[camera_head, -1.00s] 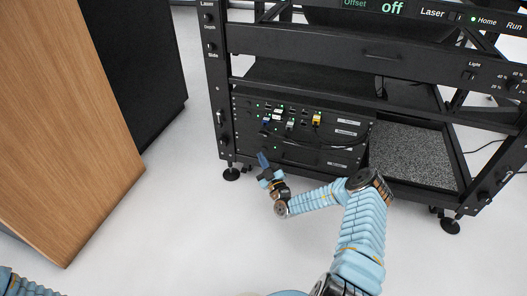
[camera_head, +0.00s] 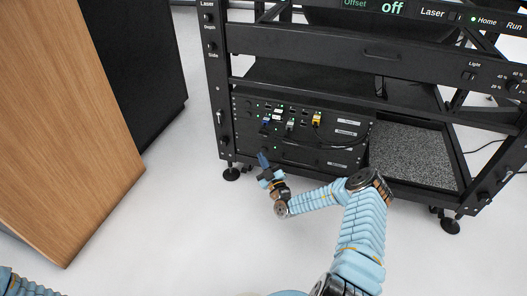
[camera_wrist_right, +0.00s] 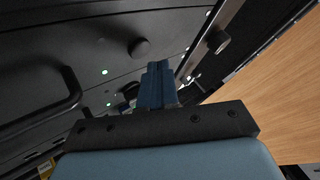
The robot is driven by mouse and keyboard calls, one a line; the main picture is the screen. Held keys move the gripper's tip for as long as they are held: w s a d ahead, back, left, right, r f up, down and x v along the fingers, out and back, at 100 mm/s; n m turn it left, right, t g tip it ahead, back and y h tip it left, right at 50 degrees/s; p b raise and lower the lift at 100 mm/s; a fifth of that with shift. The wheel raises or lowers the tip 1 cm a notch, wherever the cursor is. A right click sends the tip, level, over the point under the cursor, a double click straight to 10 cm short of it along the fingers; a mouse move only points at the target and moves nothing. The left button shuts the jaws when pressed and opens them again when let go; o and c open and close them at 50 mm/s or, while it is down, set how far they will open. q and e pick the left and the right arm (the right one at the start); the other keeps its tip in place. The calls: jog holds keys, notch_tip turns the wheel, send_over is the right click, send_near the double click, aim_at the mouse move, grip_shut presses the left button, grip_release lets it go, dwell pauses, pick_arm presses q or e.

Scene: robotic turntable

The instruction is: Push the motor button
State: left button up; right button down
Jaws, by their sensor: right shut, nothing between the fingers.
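A black rack of electronics units (camera_head: 300,140) sits low in the left part of the metal frame. No part carries a readable motor label, so I cannot tell which is the motor button. In the right wrist view, a round black knob-like part (camera_wrist_right: 139,48) shows on a dark panel beyond the fingers. My right gripper (camera_head: 263,160) is shut and empty, with its blue fingers in front of the lower left of the rack. The fingers (camera_wrist_right: 158,82) also show in the right wrist view, pointing towards the panel; whether they touch it is hidden. My left gripper is out of view.
Coloured cables (camera_head: 316,119) plug into the rack. A handle (camera_wrist_right: 52,108) sticks out from the panel in the right wrist view. A wooden-sided cabinet (camera_head: 70,130) stands at the left. White floor (camera_head: 180,220) is clear before the frame.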

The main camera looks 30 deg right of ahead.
jog(key=shift+w+d, duration=0.3)
jog(key=shift+d, duration=0.05)
jog(key=shift+w+d, duration=0.25)
jog(key=shift+d, duration=0.05)
dwell(0.7)
jog(key=shift+s+a+p, duration=0.3)
jog(key=shift+s+a, duration=0.3)
jog(key=shift+a, duration=0.05)
